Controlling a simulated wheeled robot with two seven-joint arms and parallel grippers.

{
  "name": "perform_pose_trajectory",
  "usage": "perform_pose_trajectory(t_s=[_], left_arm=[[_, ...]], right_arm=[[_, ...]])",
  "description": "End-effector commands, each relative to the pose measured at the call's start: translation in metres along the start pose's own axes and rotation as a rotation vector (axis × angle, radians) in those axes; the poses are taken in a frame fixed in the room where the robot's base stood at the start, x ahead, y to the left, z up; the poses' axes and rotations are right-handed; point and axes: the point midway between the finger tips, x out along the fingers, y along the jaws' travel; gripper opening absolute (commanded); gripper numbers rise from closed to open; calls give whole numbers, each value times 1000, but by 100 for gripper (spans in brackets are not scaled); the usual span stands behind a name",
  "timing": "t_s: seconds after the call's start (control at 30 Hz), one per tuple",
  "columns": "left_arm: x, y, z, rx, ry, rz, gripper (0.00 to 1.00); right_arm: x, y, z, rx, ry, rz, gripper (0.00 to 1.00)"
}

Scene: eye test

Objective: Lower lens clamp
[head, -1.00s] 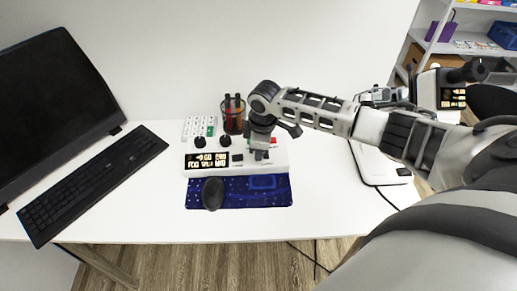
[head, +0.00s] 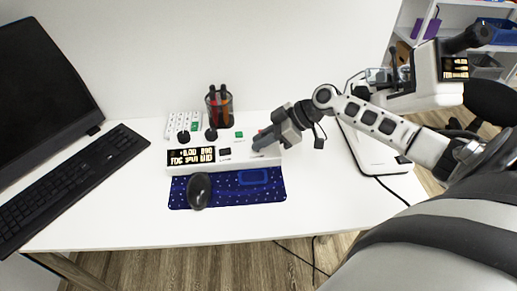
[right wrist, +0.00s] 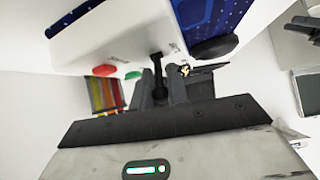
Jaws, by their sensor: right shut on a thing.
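A white console (head: 222,159) with a lit display and small black levers stands on the desk. My right gripper (head: 262,141) is at the console's right end, reaching in low from the right. In the right wrist view my right gripper (right wrist: 166,85) is shut on a black lever (right wrist: 157,65) that sticks out by the white housing (right wrist: 125,35). The lever is hidden behind the gripper in the head view. I cannot tell from its shape whether this lever is the lens clamp. My left gripper is not in view.
A blue starry mat (head: 265,193) with a black mouse (head: 199,190) lies before the console. A cup of pens (head: 220,108) stands behind it. A black keyboard (head: 70,180) and monitor are left. A white device (head: 425,85) with a display stands right.

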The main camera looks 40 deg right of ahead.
Motion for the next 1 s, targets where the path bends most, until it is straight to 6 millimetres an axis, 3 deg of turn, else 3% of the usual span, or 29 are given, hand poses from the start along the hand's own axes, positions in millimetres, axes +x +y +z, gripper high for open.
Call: perform_pose_trajectory(t_s=[0.1,0.83,0.87,0.9,1.0], left_arm=[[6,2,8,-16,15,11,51],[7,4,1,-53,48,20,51],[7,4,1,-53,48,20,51],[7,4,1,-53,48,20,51],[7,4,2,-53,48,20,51]], right_arm=[[2,2,6,6,60,-7,0],[-3,2,4,15,135,-23,0],[-3,2,4,15,135,-23,22],[-3,2,4,15,135,-23,33],[-3,2,5,15,134,-23,34]])
